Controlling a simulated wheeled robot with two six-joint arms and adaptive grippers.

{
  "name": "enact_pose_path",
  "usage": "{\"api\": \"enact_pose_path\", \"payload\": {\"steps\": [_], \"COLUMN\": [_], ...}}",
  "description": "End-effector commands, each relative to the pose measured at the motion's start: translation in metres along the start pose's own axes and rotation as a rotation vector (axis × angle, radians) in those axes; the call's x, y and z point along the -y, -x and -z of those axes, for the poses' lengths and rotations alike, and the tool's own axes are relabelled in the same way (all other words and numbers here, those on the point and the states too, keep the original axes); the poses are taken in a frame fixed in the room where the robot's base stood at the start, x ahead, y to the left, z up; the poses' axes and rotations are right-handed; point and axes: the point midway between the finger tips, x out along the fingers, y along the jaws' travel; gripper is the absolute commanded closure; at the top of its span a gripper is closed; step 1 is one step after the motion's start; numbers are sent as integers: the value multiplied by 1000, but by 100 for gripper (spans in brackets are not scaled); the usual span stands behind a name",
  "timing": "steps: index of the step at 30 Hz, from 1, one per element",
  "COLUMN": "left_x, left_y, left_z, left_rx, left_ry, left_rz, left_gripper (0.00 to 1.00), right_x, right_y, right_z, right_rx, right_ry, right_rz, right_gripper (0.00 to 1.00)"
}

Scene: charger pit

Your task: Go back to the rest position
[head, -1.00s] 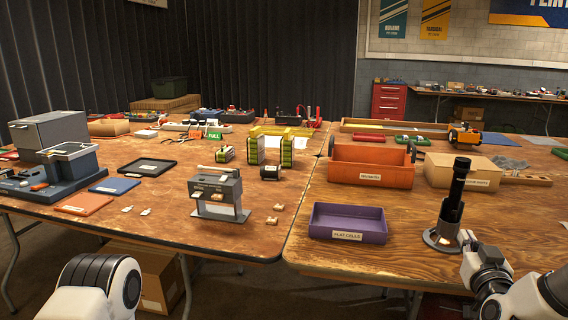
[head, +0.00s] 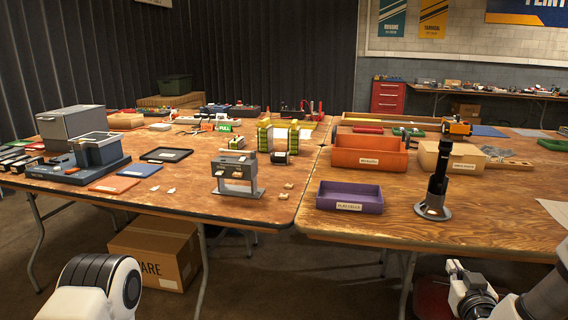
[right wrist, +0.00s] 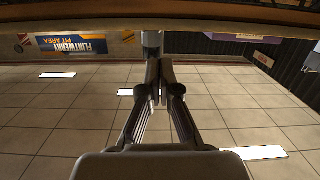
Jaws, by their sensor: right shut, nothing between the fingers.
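My right gripper (right wrist: 159,66) shows in the right wrist view with its two dark fingers together and nothing between them. In the head view my right gripper (head: 455,274) is low at the right, in front of the table edge and clear of the table; its fingertips are small there. My left arm shows only as a white and black link at the bottom left of the head view, and its gripper is out of frame.
The right wooden table (head: 480,215) bears a purple tray (head: 345,203), an orange bin (head: 370,162) and a black upright stand (head: 437,185). The left table bears a grey stand (head: 235,172). A cardboard box (head: 155,250) stands on the floor underneath. Floor shows before the tables.

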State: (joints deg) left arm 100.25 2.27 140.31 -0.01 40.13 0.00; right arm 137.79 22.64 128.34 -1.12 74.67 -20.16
Motion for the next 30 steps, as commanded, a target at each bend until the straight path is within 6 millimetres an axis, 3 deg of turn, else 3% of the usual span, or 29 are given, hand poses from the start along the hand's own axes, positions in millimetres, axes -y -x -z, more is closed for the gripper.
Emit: {"api": "enact_pose_path", "payload": {"steps": [8, 11, 15, 18, 21, 26, 29, 30], "left_x": [0, 0, 0, 0, 0, 0, 0, 0], "left_y": [0, 0, 0, 1, 1, 1, 1, 19], "left_z": [0, 0, 0, 0, 0, 0, 0, -1], "left_rx": [1, 1, 1, 1, 1, 1, 1, 2], "left_ry": [0, 0, 0, 0, 0, 0, 0, 0], "left_rz": [0, 0, 0, 0, 0, 0, 0, 0], "left_gripper": [60, 60, 60, 60, 60, 60, 60, 60], "right_x": [30, 44, 64, 72, 75, 73, 66, 64], "right_y": [21, 42, 98, 150, 199, 274, 318, 323], "right_z": [-105, -159, -252, -308, -346, -382, -386, -368], "right_rx": [211, 337, 597, 791, 964, 1227, 1425, 1444], "right_ry": [100, 137, 181, 196, 200, 183, 109, 82], "right_rz": [72, 115, 193, 237, 264, 266, 196, 170], "right_gripper": [100, 100, 100, 100, 100, 100, 100, 100]}}
